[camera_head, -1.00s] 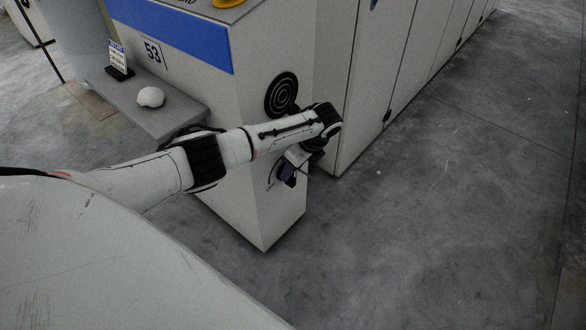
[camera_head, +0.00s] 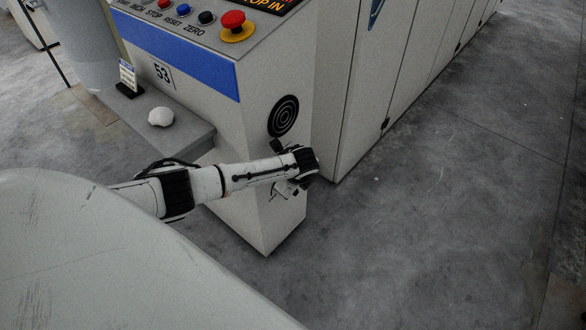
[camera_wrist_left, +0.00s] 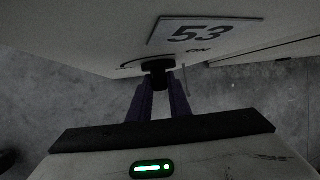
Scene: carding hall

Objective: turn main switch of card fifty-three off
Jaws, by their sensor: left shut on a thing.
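The cabinet of card fifty-three (camera_head: 225,130) stands ahead, with a "53" plate (camera_head: 162,74) on its front. My left arm reaches across to its right-hand side face. My left gripper (camera_wrist_left: 161,82) is shut on the black knob of the main switch (camera_wrist_left: 157,68) in the left wrist view. A white "53" plate (camera_wrist_left: 205,33) is just above it, with the word "ON" beside the knob. In the head view my wrist largely hides the switch, so its exact angle cannot be told. My right gripper is not in view.
A round black vent (camera_head: 283,115) sits above my wrist on the same face. A red emergency button (camera_head: 235,25) and several small buttons are on the panel top. A grey shelf (camera_head: 190,140) holds a white lump (camera_head: 160,117). Floor (camera_head: 440,220) on the right is clear.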

